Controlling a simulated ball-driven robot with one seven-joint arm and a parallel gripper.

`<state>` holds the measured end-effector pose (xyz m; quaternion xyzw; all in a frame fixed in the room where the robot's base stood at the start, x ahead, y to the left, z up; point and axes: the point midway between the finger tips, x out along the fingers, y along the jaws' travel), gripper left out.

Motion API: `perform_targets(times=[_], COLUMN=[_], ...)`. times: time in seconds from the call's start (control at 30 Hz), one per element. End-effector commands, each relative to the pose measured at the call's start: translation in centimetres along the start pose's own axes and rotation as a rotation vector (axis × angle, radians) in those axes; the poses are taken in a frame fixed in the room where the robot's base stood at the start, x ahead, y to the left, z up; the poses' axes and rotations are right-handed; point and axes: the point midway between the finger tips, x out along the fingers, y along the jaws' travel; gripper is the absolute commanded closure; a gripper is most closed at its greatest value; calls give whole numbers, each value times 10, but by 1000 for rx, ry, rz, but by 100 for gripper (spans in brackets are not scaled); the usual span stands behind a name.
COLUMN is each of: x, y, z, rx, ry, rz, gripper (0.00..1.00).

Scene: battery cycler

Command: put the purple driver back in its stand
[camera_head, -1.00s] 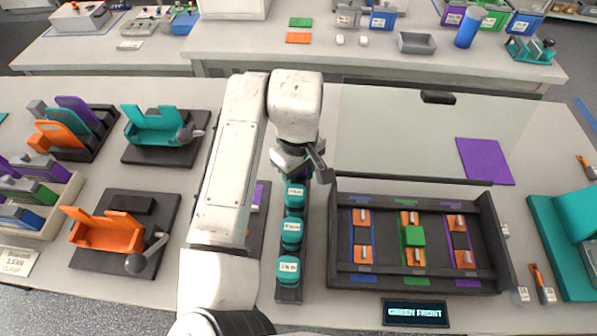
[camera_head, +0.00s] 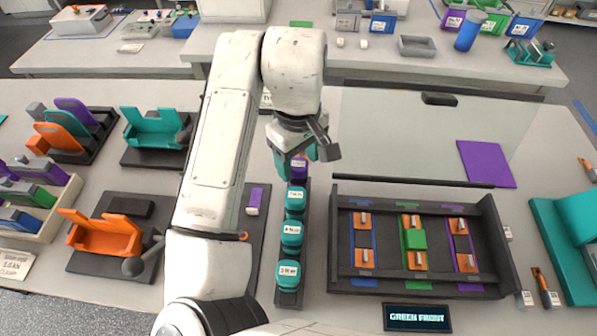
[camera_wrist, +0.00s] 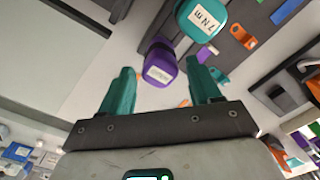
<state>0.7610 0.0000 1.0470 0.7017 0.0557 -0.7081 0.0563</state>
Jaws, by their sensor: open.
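The purple driver's labelled cap (camera_head: 299,168) shows at the far end of the stand (camera_head: 307,215), in line with several teal-capped drivers (camera_head: 291,232). In the wrist view the purple cap (camera_wrist: 161,66) lies between my two teal fingertips, with a gap on each side, near a teal cap (camera_wrist: 202,18). My gripper (camera_head: 298,157) is open, over the far end of the stand. The driver's shaft is hidden, so I cannot see how deep it sits.
A dark tray with coloured strips and orange clips (camera_head: 338,240) stands right of the stand. A dark plate with a purple-and-white piece (camera_head: 253,201) lies to the left. An orange fixture (camera_head: 104,236) is farther left. A transparent panel (camera_head: 400,135) stands behind the tray.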

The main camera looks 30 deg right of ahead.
Motion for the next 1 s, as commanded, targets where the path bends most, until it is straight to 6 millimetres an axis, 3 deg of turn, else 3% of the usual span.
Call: perform_targets(times=[0.1,0.33,1.0], x=[-25,-53,-58], y=[0,0,0], z=[-1,0,0], rx=[2,1,0], ry=[5,2,0], rz=[-2,-2,0], gripper=[37,37,37])
